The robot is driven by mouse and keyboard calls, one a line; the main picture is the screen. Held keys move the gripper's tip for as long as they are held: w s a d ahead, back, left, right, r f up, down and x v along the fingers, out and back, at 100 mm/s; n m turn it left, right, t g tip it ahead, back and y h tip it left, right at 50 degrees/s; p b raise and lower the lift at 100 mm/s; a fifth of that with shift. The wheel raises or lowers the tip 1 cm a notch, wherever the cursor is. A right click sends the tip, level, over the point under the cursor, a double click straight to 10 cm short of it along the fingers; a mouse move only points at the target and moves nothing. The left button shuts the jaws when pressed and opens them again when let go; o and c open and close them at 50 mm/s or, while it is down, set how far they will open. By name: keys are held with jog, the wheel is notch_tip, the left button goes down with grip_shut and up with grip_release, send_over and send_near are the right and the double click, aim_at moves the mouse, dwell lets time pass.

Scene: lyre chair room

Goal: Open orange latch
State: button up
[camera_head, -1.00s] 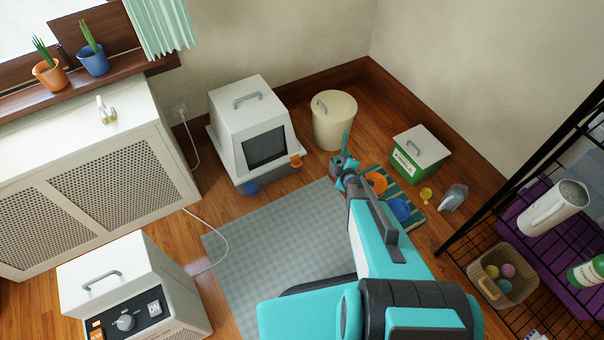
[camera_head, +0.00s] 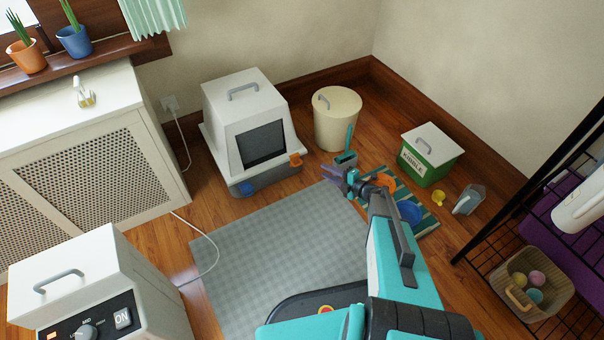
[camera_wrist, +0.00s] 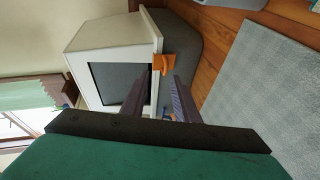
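The orange latch (camera_head: 295,160) is on the lower front right corner of a white, hooded litter box (camera_head: 240,98) with a dark front panel and grey base. A blue latch (camera_head: 247,188) is on the base's front left. My gripper (camera_head: 328,179) is to the right of the orange latch in the head view, apart from it and pointing toward the box. In the wrist view the two fingers (camera_wrist: 160,82) are spread with nothing between them. The orange latch (camera_wrist: 163,63) shows just past the fingertips, roughly in line with the gap. The blue latch is mostly hidden there by a finger.
A cream bin (camera_head: 337,118) and a green kibble box (camera_head: 429,160) stand along the back wall. A striped mat (camera_head: 428,222) with orange and blue bowls lies beneath my arm. A grey rug (camera_head: 255,260) covers open floor before the litter box. A wire shelf (camera_head: 490,292) stands right.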

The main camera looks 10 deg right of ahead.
jog(key=shift+s+a+f+n+y+b, duration=0.15)
jog(key=shift+s+f+n+y+b, duration=0.1)
jog(key=shift+f+n+y, duration=0.15)
jog(key=shift+s+a+f+n+y+b, duration=0.1)
jog(key=shift+s+f+n+y+b, duration=0.15)
jog(key=shift+f, duration=0.25)
jog(key=b, duration=0.4)
send_near(296, 163)
jog(key=w+a, duration=0.2)
jog(key=a, duration=0.1)
jog(key=w+a, duration=0.1)
jog(key=shift+a+r, duration=0.2)
jog(key=shift+r, duration=0.1)
grip_shut()
